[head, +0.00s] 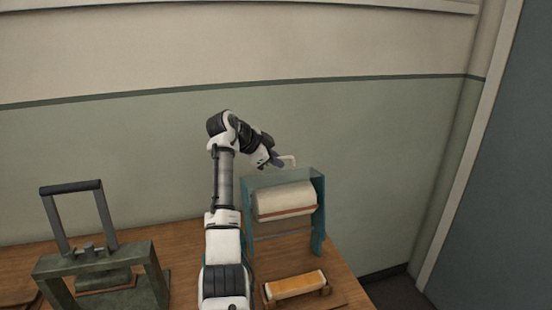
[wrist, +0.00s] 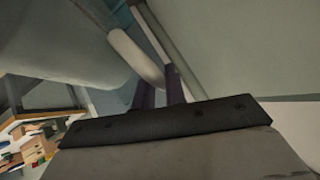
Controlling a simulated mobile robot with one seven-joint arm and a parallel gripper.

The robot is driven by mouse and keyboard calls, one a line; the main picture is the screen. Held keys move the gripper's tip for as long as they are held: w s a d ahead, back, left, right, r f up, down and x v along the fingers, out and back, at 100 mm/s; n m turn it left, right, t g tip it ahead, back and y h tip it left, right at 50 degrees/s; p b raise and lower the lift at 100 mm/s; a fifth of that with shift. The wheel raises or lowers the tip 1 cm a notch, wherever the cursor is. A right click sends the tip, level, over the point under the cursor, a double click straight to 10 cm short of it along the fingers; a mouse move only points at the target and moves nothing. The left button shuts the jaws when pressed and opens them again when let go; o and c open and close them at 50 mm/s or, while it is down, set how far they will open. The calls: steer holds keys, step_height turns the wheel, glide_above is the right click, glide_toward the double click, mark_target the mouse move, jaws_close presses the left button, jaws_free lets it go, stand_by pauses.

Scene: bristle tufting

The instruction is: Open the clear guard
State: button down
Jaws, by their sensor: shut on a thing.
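The clear guard (head: 270,178) is a teal-tinted see-through panel at the top of a teal-sided stand, above a cream roller with a reddish band. A pale bar (head: 289,160), apparently its handle, shows just above the stand's top edge. My gripper (head: 280,161) is at this bar in the head view. In the wrist view, a pale rounded bar (wrist: 133,55) runs down to between the dark fingers of my gripper (wrist: 160,88), which are shut on it. The joint between bar and guard is too small to make out.
The cream roller (head: 285,200) sits between the stand's sides. An orange-topped block (head: 295,285) lies in front on the wooden table. A green press with an upright handle (head: 100,265) stands at the left. The wall is close behind.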

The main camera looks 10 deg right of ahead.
steer(key=shift+w+f, duration=0.25)
steer(key=shift+w, duration=0.2)
steer(key=c, duration=1.5)
jaws_free()
steer(key=shift+o, duration=0.2)
steer(key=b+v, duration=0.4)
steer(key=v, duration=0.9)
steer(key=shift+a+r, duration=0.25)
steer(key=shift+r, duration=0.15)
steer(key=shift+w, duration=0.15)
